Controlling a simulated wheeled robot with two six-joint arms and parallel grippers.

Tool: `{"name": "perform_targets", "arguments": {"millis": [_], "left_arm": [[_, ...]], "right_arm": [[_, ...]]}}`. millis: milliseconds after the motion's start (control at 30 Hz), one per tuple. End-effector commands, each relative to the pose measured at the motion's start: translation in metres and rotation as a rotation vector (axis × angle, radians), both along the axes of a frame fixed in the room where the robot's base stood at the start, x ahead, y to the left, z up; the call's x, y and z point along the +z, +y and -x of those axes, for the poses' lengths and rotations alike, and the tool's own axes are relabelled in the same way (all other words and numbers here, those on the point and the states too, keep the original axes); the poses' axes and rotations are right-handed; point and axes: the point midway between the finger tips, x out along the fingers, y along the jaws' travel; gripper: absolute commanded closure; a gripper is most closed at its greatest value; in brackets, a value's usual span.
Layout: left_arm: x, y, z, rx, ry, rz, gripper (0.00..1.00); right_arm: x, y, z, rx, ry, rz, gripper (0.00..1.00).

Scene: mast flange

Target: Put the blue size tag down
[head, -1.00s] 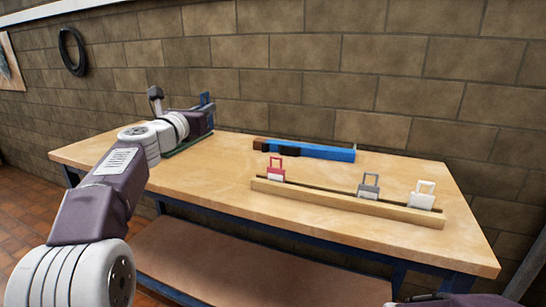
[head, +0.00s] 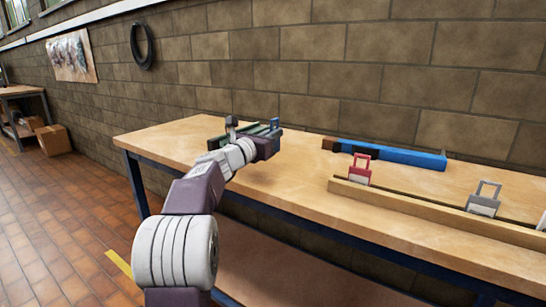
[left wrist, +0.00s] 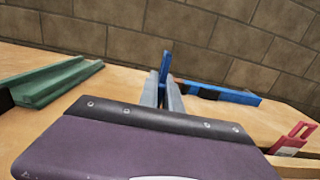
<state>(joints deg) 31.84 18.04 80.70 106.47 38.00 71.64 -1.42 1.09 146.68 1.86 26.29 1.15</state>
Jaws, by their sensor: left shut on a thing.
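My left gripper (head: 273,137) is over the left part of the wooden workbench (head: 178,140). It is shut on the blue size tag (head: 275,123), which sticks up between the fingers. In the left wrist view the blue tag (left wrist: 165,66) stands upright between two grey fingers (left wrist: 166,92). Its lower part is hidden, and I cannot tell whether it touches anything. A green tray or rail (left wrist: 58,80) lies to the left of the gripper, partly hidden behind my arm in the head view. My right gripper is out of view.
A red tag (head: 359,173) and a grey tag (head: 483,206) stand in a long wooden rack (head: 420,205) on the right. A long blue bar (head: 395,157) with a dark end lies behind it. The brick wall is behind the bench.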

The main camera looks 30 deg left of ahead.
Motion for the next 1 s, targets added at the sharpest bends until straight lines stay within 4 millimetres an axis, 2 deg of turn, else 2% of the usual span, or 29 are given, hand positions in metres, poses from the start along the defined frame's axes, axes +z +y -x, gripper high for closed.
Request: {"name": "perform_targets", "arguments": {"millis": [100,267,467,700,867,900,933,1000], "left_arm": [[-0.006,0.010,0.004,0.000,-0.001,0.000,1.00],[-0.011,0.010,0.004,-0.002,0.000,0.001,1.00],[-0.049,0.009,0.004,-0.002,0.000,0.002,1.00],[-0.046,0.009,0.004,-0.002,-0.001,0.000,1.00],[-0.051,0.009,0.004,-0.001,-0.001,0.000,1.00],[-0.049,0.009,0.004,-0.001,-0.001,0.000,0.81],[-0.049,0.010,0.004,-0.001,-0.001,0.000,0.72],[-0.049,0.009,0.004,-0.001,-0.001,0.000,0.70]], "right_arm": [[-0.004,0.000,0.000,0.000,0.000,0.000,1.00],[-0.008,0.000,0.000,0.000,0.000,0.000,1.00],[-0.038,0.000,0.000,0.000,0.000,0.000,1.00],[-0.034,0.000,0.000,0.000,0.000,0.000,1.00],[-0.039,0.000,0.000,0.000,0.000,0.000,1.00],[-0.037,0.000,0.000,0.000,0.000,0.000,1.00],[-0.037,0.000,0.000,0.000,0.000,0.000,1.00],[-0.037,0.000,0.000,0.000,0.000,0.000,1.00]]}}
